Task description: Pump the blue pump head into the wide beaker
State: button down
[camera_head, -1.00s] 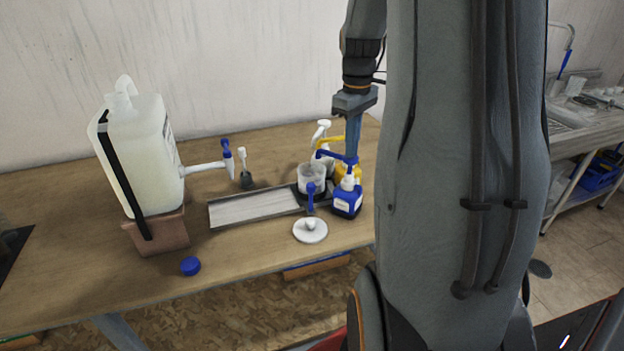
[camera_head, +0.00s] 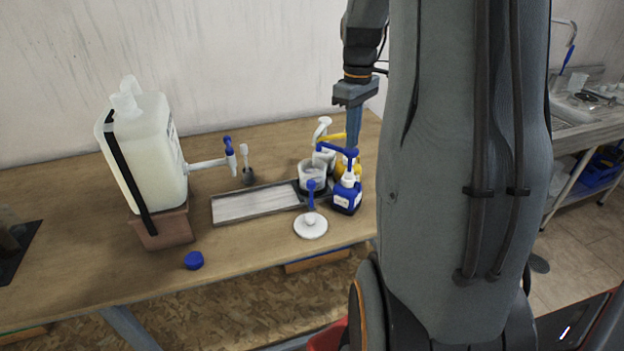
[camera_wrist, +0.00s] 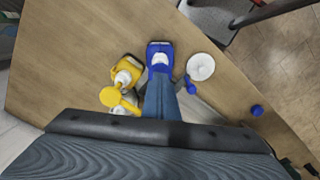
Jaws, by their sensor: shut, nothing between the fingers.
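The blue bottle (camera_head: 347,199) stands upright with a white collar and a blue pump head (camera_head: 334,149). The pump head's spout points left over the wide clear beaker (camera_head: 312,176), which stands on the tray's right end. My gripper (camera_head: 352,146) is shut and empty, pointing down at the top of the pump head. I cannot tell whether its tips touch it. In the wrist view the blue bottle (camera_wrist: 159,52) shows just beyond my fingertips (camera_wrist: 159,78), which hide most of the pump head. The beaker's liquid level is unclear.
A yellow bottle (camera_wrist: 124,69) with a yellow pump head (camera_wrist: 110,97) stands close behind the blue one, near a white pump (camera_head: 322,127). A large jug (camera_head: 150,150) and blue cap (camera_head: 193,260) are left. The front tabletop is mostly clear.

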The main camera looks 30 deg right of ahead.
aim_at(351, 151)
jog(key=shift+f+b, duration=0.85)
jog(key=shift+f, duration=1.55)
jog(key=shift+r, duration=0.1)
jog(key=shift+r+p, duration=2.2)
jog(key=shift+r, duration=0.4)
jog(key=shift+f, duration=0.15)
